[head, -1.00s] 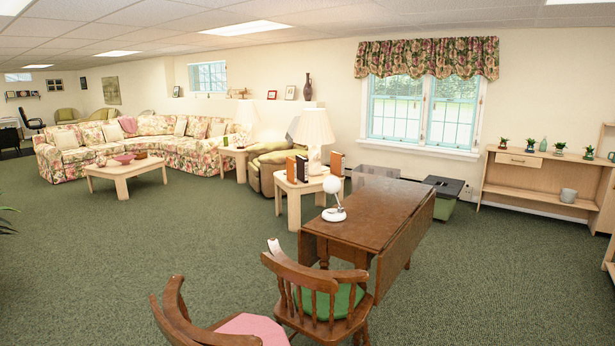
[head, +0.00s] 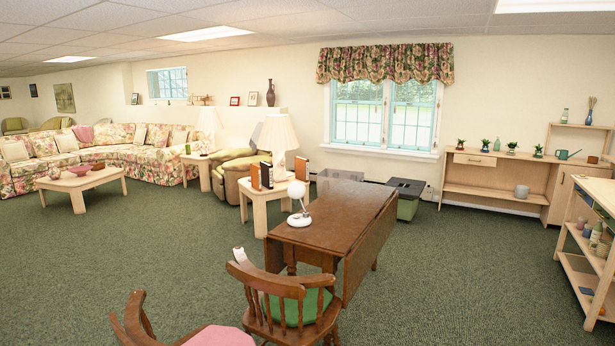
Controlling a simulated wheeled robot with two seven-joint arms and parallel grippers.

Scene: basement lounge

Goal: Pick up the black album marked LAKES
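A black upright book-like item (head: 266,175) stands on the pale side table (head: 253,222) near the middle of the room. It is too small for me to read any marking, so I cannot tell if it is the album marked LAKES. An orange upright item (head: 255,177) stands just left of it, and another orange-brown one (head: 302,168) stands to the right, past the lamp base. Neither of my grippers is in view.
A brown drop-leaf table (head: 335,222) with a white desk lamp (head: 299,205) stands in front of the side table. Wooden chairs (head: 280,295) stand at the near side. Shelves (head: 495,178) line the right. Green carpet is open to the left and right.

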